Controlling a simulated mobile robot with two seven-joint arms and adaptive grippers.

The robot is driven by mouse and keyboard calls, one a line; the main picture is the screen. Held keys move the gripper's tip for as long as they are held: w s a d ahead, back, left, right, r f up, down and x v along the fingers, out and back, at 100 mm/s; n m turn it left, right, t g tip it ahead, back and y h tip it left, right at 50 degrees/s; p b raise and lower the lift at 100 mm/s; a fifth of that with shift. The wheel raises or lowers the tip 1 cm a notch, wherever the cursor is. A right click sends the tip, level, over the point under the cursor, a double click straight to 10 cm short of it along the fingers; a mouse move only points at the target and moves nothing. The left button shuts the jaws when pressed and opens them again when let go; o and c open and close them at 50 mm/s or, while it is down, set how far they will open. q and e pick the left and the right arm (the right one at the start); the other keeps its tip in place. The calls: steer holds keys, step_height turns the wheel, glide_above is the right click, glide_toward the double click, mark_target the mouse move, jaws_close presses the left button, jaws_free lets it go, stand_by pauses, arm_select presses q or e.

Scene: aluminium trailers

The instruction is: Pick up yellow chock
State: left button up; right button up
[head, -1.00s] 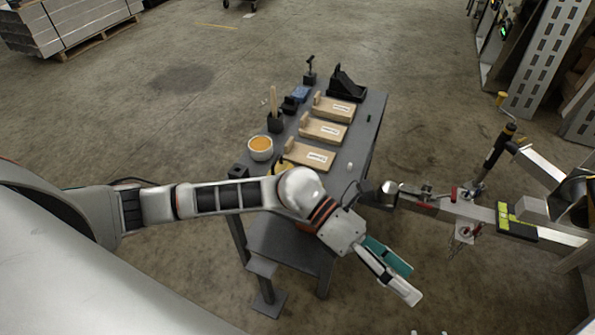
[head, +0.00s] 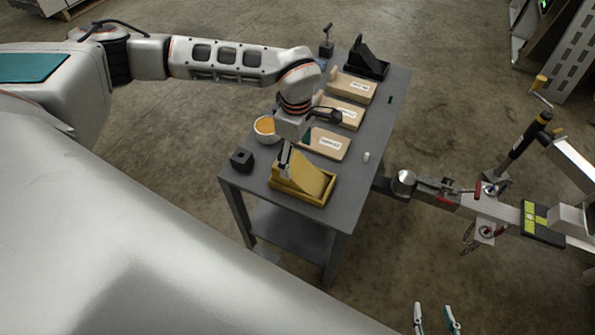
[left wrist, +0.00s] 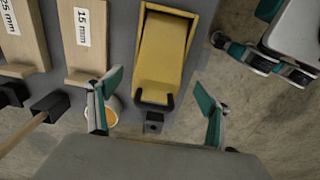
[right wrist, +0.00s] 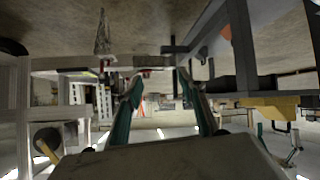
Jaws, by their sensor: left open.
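The yellow chock (head: 308,174) is a wedge in a yellow tray (head: 320,202) at the near end of the grey table. In the left wrist view the chock (left wrist: 160,52) lies ahead, between and beyond the fingertips. My left gripper (head: 284,160) is above the chock's left side, its fingers partly hidden. In the left wrist view my left gripper (left wrist: 158,100) is open and empty, its fingers wider apart than the chock. My right gripper (head: 435,318) is low at the bottom edge. Its fingers show apart and empty in the right wrist view (right wrist: 162,90).
The grey table (head: 355,185) also holds a black block (head: 241,160), a white bowl (head: 265,128) with orange contents, several labelled wooden boards (head: 326,143) and a black chock (head: 367,62). A trailer coupling (head: 404,182) stands close to the table's right side.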

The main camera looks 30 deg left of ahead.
mark_target(298, 166)
arm_select(q)
steer(key=shift+d+f, duration=0.1)
steer(key=shift+f, duration=0.6)
step_height(298, 166, down, 4)
steer(key=shift+d+r+b, duration=0.15)
steer(key=shift+r+b, duration=0.05)
steer(key=shift+b, duration=0.2)
steer(key=shift+w+f, duration=0.1)
steer(key=shift+f, duration=0.2)
steer(key=c, duration=1.5)
steer(key=shift+r, duration=0.1)
steer(key=shift+c, duration=0.8)
arm_select(e)
steer(key=shift+d+f, duration=0.1)
steer(key=shift+f, duration=0.3)
